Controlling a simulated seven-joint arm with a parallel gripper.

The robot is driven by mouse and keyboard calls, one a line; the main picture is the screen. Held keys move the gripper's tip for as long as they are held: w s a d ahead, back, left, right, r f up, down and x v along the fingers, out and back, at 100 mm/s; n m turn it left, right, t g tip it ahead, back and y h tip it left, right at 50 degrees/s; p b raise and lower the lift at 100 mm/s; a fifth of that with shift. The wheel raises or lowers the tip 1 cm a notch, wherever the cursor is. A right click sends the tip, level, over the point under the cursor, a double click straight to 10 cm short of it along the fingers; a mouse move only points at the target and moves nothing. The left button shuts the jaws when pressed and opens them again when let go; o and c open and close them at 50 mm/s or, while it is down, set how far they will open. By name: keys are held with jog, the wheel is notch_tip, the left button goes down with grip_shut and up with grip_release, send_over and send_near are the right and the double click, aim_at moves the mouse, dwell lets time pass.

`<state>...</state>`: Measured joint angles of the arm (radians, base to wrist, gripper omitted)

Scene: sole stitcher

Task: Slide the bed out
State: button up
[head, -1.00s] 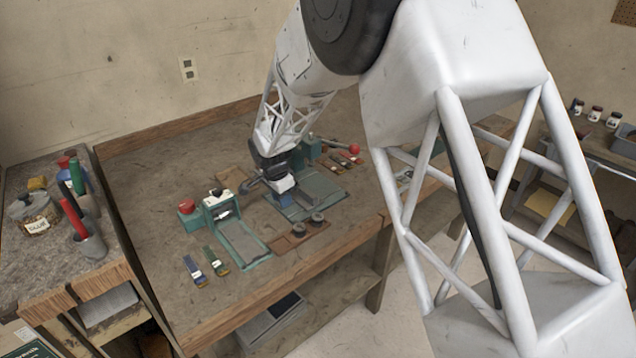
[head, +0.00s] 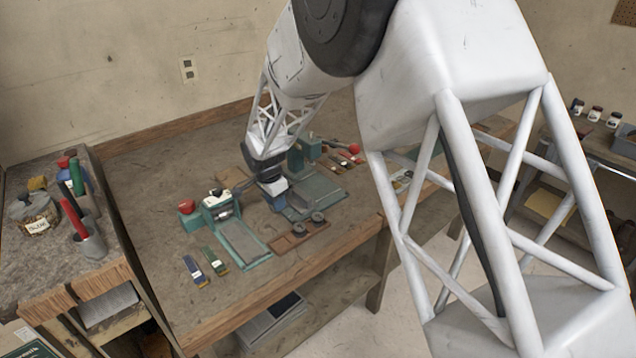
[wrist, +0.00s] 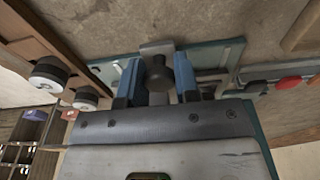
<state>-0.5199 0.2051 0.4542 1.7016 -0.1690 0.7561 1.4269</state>
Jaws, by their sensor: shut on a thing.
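Two teal machines stand on the bench; the left one has a long grey bed (head: 243,240) in a teal frame. The right machine (head: 301,157) has a grey bed (head: 318,187) in a similar frame. My gripper (head: 275,199) is low at the left side of the right machine's frame. In the wrist view my blue fingers (wrist: 155,84) are shut on a dark round knob (wrist: 160,73) beside a grey plate (wrist: 154,48). My gripper hides part of the bed, so how far it is out is unclear.
A brown holder (head: 300,232) with dark round pieces lies just in front of my gripper. The left machine (head: 217,208) with its red knob (head: 186,206) stands to the left. Small coloured strips (head: 194,270) lie at the bench front. The bench's back left is clear.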

jog(key=shift+s+a, duration=0.6)
jog(key=shift+a, duration=0.05)
jog(key=o, duration=0.7)
jog(key=shift+c, duration=0.2)
jog(key=shift+r, duration=0.15)
notch_tip(320, 180, up, 6)
dwell(0.7)
jog(key=shift+r, duration=0.1)
